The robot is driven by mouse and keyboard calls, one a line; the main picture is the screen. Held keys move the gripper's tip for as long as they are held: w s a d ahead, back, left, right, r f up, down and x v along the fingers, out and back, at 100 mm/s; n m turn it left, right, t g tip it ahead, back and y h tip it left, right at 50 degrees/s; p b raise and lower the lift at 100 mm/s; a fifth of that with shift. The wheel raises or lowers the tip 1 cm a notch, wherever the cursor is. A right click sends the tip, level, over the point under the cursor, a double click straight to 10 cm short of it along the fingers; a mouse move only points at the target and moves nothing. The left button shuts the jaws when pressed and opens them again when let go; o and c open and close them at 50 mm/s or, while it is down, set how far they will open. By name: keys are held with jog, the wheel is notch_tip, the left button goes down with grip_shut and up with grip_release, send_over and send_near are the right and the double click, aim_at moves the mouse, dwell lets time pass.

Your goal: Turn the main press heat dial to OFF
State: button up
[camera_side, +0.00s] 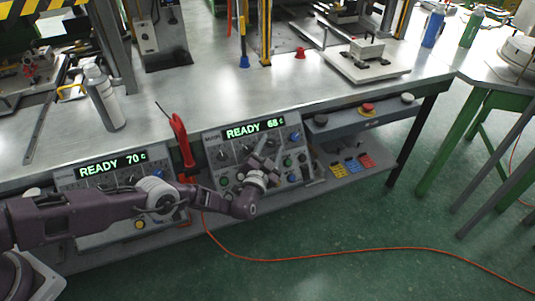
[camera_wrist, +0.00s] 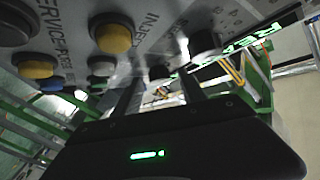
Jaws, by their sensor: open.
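The right control panel (camera_side: 212,168) under the bench reads "READY 68 c" on its green display (camera_side: 253,128). Dial markings are unreadable here.
A left control panel (camera_side: 68,182) reads "READY 70 c", partly behind my arm. A red-handled tool (camera_side: 180,138) hangs between the panels. Yellow buttons (camera_wrist: 113,36) lie near the fingers. A red button (camera_side: 367,107) is at the right. An orange cable (camera_side: 330,253) crosses the floor.

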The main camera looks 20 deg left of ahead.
jog(key=s, duration=0.6)
jog(key=shift+s+d, duration=0.25)
jog(key=shift+d, duration=0.15)
